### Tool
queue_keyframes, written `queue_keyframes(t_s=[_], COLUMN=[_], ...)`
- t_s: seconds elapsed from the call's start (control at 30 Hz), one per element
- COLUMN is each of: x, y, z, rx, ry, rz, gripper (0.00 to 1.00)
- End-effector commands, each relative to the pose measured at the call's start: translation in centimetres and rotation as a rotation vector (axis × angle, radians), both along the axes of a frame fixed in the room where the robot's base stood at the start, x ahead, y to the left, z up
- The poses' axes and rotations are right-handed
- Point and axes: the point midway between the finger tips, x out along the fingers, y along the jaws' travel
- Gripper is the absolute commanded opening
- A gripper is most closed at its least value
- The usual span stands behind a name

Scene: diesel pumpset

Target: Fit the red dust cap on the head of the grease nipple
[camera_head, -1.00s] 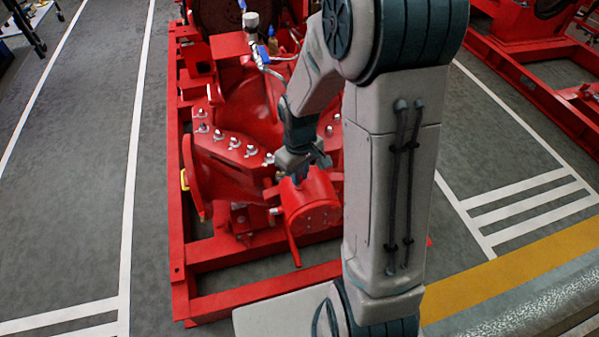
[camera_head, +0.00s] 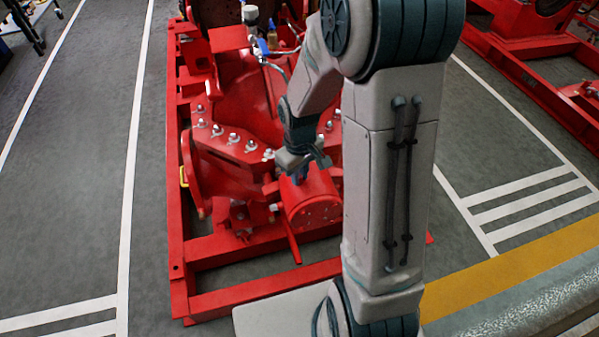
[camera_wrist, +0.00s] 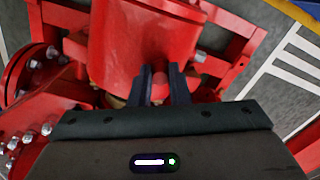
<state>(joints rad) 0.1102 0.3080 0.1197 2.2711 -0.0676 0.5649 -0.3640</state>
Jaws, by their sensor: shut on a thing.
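My gripper (camera_wrist: 163,82) shows in the wrist view with its two dark fingers close together. They are shut on a small red piece (camera_wrist: 160,89), which looks like the red dust cap. The red cylindrical housing (camera_wrist: 135,45) lies just beyond the fingertips. In the head view my gripper (camera_head: 299,176) points down at the top of the same housing (camera_head: 315,205). The cap cannot be made out there. The grease nipple cannot be made out in either view, so I cannot tell whether the cap touches it.
A bolted red flange (camera_head: 235,143) stands left of my gripper. A red bar (camera_head: 290,240) slants down from the housing. The red base frame (camera_head: 225,300) surrounds the pumpset. Open grey floor (camera_head: 75,200) lies left, and another red machine (camera_head: 520,45) stands right.

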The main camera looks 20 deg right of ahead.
Motion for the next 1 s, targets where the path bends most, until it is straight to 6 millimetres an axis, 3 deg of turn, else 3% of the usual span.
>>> queue_keyframes(t_s=[0.03,0.07,0.1,0.17,0.43,0.57,1.0], x=[0.0,0.0,0.0,0.0,0.0,0.0,0.1], y=[0.0,0.0,0.0,0.0,0.0,0.0,0.0], z=[0.0,0.0,0.0,0.0,0.1,1.2,10.6], rx=[0.000,0.000,0.000,0.000,0.000,0.000,-0.001], ry=[0.001,0.001,0.001,0.001,0.001,-0.002,-0.004], rz=[0.000,0.000,0.000,0.000,0.000,-0.001,-0.001], gripper=[0.00,0.19,0.30,0.41,0.41,0.41,0.41])
